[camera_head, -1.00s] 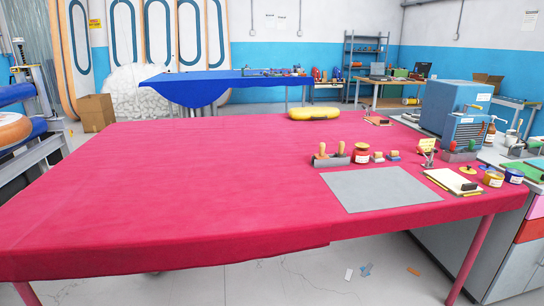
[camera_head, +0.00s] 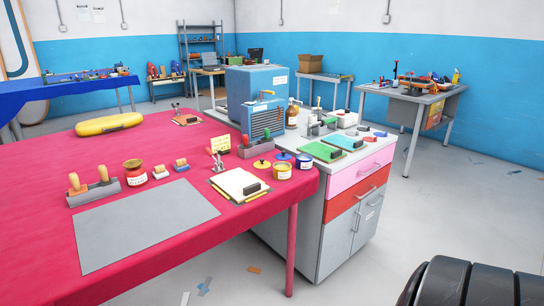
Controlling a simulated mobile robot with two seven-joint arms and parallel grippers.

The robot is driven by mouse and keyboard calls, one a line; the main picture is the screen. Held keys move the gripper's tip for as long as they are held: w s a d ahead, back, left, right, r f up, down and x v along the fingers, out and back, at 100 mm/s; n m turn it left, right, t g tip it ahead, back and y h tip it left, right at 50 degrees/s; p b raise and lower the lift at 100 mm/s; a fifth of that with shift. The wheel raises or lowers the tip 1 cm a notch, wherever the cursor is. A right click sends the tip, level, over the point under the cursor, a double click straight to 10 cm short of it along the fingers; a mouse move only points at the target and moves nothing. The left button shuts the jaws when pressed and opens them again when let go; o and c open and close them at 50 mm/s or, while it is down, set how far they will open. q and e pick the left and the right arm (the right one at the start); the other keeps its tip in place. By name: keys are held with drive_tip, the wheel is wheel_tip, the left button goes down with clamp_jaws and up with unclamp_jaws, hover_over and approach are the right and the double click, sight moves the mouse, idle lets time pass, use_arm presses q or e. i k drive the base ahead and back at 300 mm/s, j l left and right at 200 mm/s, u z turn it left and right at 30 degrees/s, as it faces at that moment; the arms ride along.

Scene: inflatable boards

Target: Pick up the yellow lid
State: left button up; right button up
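The yellow lid (camera_head: 262,165), a small disc with a dark knob, lies on the red-covered table near its right edge. A jar with a yellow rim (camera_head: 282,171) stands just to its right. A blue lid (camera_head: 284,156) lies behind that jar, and a blue-rimmed jar (camera_head: 304,161) stands to the right. Neither of my grippers shows in the head view. A black rounded shape fills the bottom right corner, with no fingers visible on it.
The red table (camera_head: 110,150) carries a grey mat (camera_head: 145,222), a notepad (camera_head: 238,184), a grey holder (camera_head: 258,147) and a yellow roll (camera_head: 108,124). A blue machine (camera_head: 256,98) stands behind. A drawer cabinet (camera_head: 340,225) adjoins on the right, with open floor beyond.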

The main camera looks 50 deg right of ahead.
sight(262, 164)
drive_tip(key=l+u, duration=0.2)
drive_tip(key=l, duration=2.05)
